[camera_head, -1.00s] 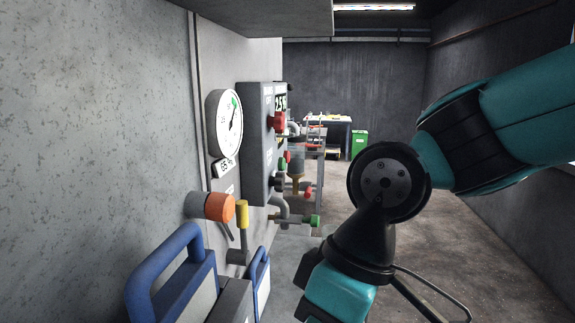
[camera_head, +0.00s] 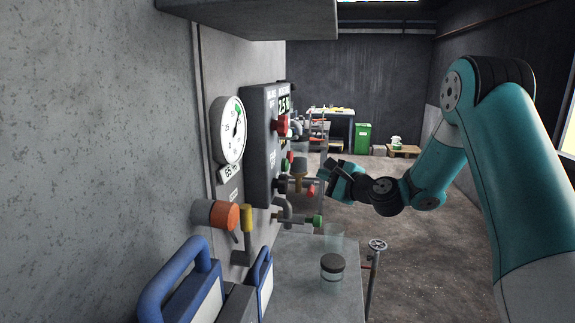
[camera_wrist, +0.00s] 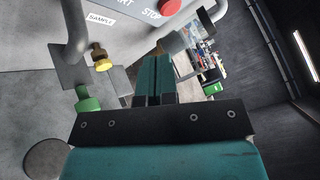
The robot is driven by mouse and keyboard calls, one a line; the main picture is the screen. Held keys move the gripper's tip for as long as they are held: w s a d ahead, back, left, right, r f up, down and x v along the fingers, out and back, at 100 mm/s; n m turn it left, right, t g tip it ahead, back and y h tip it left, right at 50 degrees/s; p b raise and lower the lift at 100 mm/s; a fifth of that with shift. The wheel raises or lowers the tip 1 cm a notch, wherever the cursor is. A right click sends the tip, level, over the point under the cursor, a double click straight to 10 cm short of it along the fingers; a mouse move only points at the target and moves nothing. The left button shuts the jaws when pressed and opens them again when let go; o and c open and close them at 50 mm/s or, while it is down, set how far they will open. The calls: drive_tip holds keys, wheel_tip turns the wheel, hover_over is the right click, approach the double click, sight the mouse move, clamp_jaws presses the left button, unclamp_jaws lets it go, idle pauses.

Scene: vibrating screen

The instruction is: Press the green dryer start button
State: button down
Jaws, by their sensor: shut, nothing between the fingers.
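The grey control panel (camera_head: 262,150) stands on the left wall, seen nearly edge-on in the head view. A small green part (camera_head: 285,164) sticks out low on it; I cannot tell for certain that it is the start button. In the wrist view the panel's lower edge (camera_wrist: 112,20) shows a cut-off START label and a STOP label with a red button (camera_wrist: 172,5). No green button is in that view. My gripper (camera_head: 325,172) is right of the panel, apart from it. Its fingers (camera_wrist: 154,80) are together and empty.
A green-handled valve (camera_head: 317,221) and pipes stick out below the panel. A lidded jar (camera_head: 332,267) stands on a grey surface below. A round gauge (camera_head: 228,130) and an orange fitting (camera_head: 222,214) are nearer. The floor to the right is open.

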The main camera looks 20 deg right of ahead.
sight(285, 165)
drive_tip(key=d+m, duration=0.1)
drive_tip(key=d+m+t+h, duration=0.1)
drive_tip(key=d+m, duration=0.1)
drive_tip(key=shift+w+d+r+t+h, duration=0.3)
drive_tip(key=shift+w+d, duration=0.05)
drive_tip(key=shift+a, duration=0.1)
drive_tip(key=w+a+p, duration=0.5)
drive_tip(key=a, duration=0.2)
drive_tip(key=shift+p, duration=0.3)
drive_tip(key=shift+a, duration=0.1)
drive_tip(key=shift+a, duration=0.1)
idle(1.5)
drive_tip(key=shift+w+a+p, duration=0.15)
drive_tip(key=shift+a+p, duration=0.1)
drive_tip(key=shift+p, duration=0.05)
